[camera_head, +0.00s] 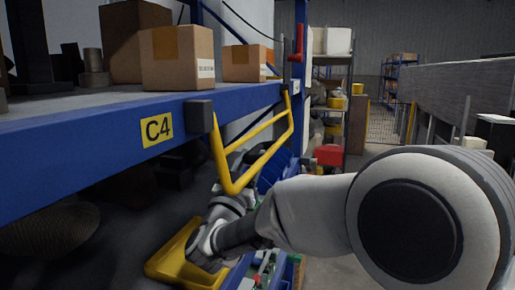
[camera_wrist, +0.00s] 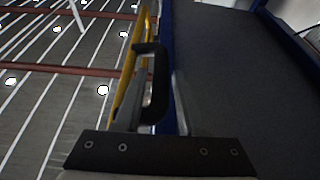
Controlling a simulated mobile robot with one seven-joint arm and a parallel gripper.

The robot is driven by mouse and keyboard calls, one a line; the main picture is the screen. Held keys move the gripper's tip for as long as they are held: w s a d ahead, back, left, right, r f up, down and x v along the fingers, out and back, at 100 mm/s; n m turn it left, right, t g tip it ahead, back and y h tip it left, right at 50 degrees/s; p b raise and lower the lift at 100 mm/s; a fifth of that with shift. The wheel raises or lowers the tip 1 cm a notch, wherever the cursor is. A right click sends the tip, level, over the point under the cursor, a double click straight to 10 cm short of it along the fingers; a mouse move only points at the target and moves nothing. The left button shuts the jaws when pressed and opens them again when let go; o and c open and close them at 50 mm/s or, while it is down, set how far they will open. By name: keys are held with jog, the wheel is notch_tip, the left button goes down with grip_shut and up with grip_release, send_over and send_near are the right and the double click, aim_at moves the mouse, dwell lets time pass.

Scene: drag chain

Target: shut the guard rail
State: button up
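The guard rail (camera_head: 262,140) is a yellow tube frame at the front edge of the blue C4 shelf beam. In the head view it sticks out and hangs below the beam, with a dark block (camera_head: 200,116) at its near upper end. In the wrist view the yellow rail (camera_wrist: 130,68) rises at left of centre, with a dark handle-like loop (camera_wrist: 160,80) beside it. My gripper (camera_wrist: 157,74) points upward; its grey fingers stand apart on either side of the loop. Whether they touch it I cannot tell.
Cardboard boxes (camera_head: 177,57) stand on the shelf deck above the blue beam (camera_head: 85,150). A yellow object (camera_head: 185,262) lies low beside my wrist. A red box (camera_head: 328,154) and a stocked rack stand farther back. Open floor shows beyond my arm.

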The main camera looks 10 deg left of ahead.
jog(key=shift+x, duration=1.25)
grip_shut()
dwell(0.5)
